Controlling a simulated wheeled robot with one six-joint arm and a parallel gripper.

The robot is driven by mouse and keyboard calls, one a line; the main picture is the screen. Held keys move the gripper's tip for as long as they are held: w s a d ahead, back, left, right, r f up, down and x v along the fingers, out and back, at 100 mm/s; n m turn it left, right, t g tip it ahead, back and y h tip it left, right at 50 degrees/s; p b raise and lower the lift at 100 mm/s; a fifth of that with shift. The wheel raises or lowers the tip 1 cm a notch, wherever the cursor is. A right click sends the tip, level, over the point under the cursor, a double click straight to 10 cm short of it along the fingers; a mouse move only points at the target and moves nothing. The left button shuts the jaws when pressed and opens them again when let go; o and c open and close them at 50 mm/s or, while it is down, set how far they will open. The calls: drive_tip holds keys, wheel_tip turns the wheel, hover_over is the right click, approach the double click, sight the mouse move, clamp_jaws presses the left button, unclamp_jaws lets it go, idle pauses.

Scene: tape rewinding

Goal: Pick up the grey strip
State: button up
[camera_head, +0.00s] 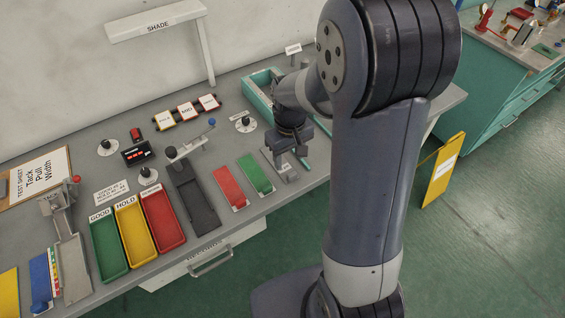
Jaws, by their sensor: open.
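A grey strip (269,157) lies on the grey bench at the right end of a row, beside a green strip (255,173) and a red strip (229,186). Only part of it shows, because my gripper (289,163) is in front of it. My gripper points down over or close by the grey strip and is open. I cannot tell whether its fingers touch the strip, and nothing shows held between them.
A teal tray (262,77) stands behind my gripper. A dark channel fixture (190,191) with a lever is left of the red strip. Red (162,222), yellow (135,234) and green (109,248) trays sit further left. A yellow sign (443,169) stands on the floor.

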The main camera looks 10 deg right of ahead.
sight(291, 170)
drive_tip(key=shift+s+d+f+p, duration=0.15)
drive_tip(key=shift+f+p, duration=0.15)
drive_tip(key=shift+f, duration=1.25)
drive_tip(key=shift+s+d+f+p, duration=0.1)
drive_tip(key=shift+f+p, duration=0.15)
drive_tip(key=shift+f, duration=1.3)
drive_tip(key=shift+c, duration=0.3)
clamp_jaws()
